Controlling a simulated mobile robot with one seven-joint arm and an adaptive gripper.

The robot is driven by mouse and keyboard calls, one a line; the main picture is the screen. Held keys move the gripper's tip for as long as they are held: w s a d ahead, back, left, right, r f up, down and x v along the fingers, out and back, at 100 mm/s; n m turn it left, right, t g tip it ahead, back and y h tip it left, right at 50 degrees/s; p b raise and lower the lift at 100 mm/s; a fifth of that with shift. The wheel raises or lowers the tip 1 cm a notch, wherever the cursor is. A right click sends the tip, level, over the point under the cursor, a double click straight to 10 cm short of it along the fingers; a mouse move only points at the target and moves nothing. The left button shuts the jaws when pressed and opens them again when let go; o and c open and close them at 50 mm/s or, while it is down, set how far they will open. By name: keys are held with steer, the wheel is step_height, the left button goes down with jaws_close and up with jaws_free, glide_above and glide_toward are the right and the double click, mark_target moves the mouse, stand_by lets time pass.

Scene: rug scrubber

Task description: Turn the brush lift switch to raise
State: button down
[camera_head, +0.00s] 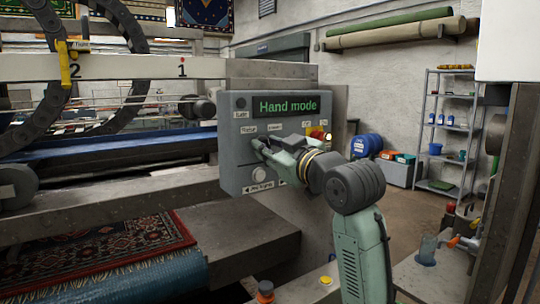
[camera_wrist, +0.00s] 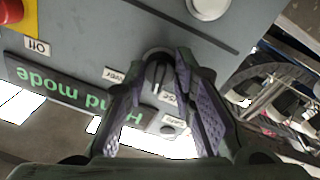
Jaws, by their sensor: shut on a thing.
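The grey control panel (camera_head: 232,172) faces me with a lit "Hand mode" display (camera_head: 285,106). My gripper (camera_head: 262,146) is at the panel's left half, just below the two small labels over the brush lift switch, and hides the switch in the head view. In the wrist view, which shows the panel upside down, the round switch (camera_wrist: 158,72) with its raised handle sits between the fingers of my gripper (camera_wrist: 168,88). The gripper is shut on the switch. The exact setting of the handle is hard to tell.
A white round button (camera_head: 259,174) is below the switch. A red stop knob (camera_wrist: 12,12) on yellow is on the panel's far side from it. A steel beam (camera_head: 110,208) and a patterned rug (camera_head: 110,248) lie left. A shelf rack (camera_head: 447,130) stands behind right.

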steer(key=n+b, duration=0.2)
steer(key=n, duration=0.4)
steer(key=shift+y, duration=0.3)
steer(key=shift+n, duration=0.3)
steer(key=c, duration=1.3)
jaws_free()
steer(key=v, duration=1.2)
steer(key=shift+d, duration=0.1)
